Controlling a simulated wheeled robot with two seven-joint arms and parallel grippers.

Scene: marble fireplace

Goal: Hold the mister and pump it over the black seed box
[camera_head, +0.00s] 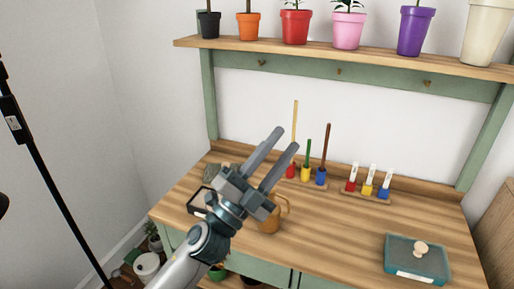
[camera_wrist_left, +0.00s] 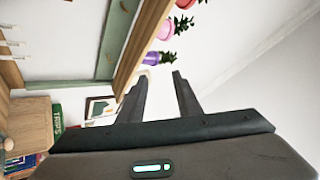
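My left gripper (camera_head: 286,139) reaches up over the middle of the wooden bench in the head view, fingers apart and nothing between them. The wrist view also shows the open fingers (camera_wrist_left: 159,78), pointing toward the wall and shelf. An amber-brown vessel with a loop handle (camera_head: 270,222), possibly the mister, stands on the bench behind my gripper, partly hidden by it. A black-edged box (camera_head: 195,205), which looks like the black seed box, sits at the left of the bench, partly covered by my arm. My right gripper is in neither view.
A teal box with a pale knob (camera_head: 417,258) sits at the bench's right front. Colored holders with sticks (camera_head: 306,174) and labelled holders (camera_head: 367,187) stand along the back. A shelf of potted plants (camera_head: 340,55) hangs above. The bench's right middle is clear.

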